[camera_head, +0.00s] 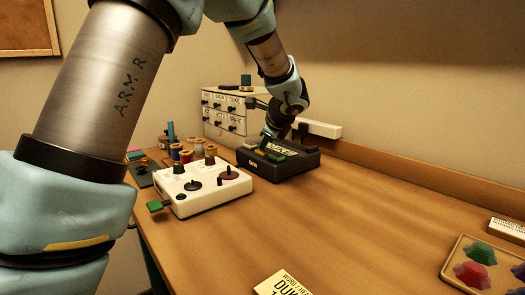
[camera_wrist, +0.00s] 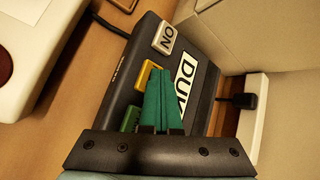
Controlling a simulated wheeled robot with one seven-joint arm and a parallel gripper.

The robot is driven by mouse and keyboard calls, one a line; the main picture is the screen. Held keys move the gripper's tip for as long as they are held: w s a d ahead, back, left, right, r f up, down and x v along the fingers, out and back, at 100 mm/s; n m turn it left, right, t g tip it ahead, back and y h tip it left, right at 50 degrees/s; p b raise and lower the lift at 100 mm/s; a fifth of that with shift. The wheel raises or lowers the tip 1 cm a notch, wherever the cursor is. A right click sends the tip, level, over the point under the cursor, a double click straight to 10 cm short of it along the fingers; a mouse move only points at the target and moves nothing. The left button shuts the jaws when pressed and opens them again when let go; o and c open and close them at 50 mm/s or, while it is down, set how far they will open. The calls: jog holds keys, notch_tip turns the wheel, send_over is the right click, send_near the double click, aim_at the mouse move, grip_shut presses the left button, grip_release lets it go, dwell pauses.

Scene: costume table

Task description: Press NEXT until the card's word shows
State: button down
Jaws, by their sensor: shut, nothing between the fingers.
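The dark device (camera_head: 298,167) stands on the table near the back wall. In the wrist view it has a white ON button (camera_wrist: 165,38), a yellow button (camera_wrist: 147,74), a green button (camera_wrist: 129,119) and a white display (camera_wrist: 187,72). The display reads "DUK", with its end hidden behind my fingers. No NEXT label is legible. The card (camera_head: 282,283) at the bottom edge of the head view shows "DUKE" and is partly cut off. My gripper (camera_wrist: 158,74) is shut and empty over the device, tips beside the yellow button; I cannot tell whether they touch anything.
A white box with knobs and spools (camera_head: 208,190) stands left of the device. A cabinet of labelled small drawers (camera_head: 222,112) is behind it. A white power strip (camera_head: 318,128) lies along the wall. A tray of coloured pieces (camera_head: 453,264) is at right. The table's middle is clear.

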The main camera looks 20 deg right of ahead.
aim_at(265, 152)
jog(key=shift+r, duration=0.1)
jog(key=shift+r+p, duration=0.7)
jog(key=shift+r, duration=0.05)
notch_tip(265, 152, up, 5)
jog(key=p, duration=0.4)
jog(key=shift+r, duration=0.1)
dwell(1.4)
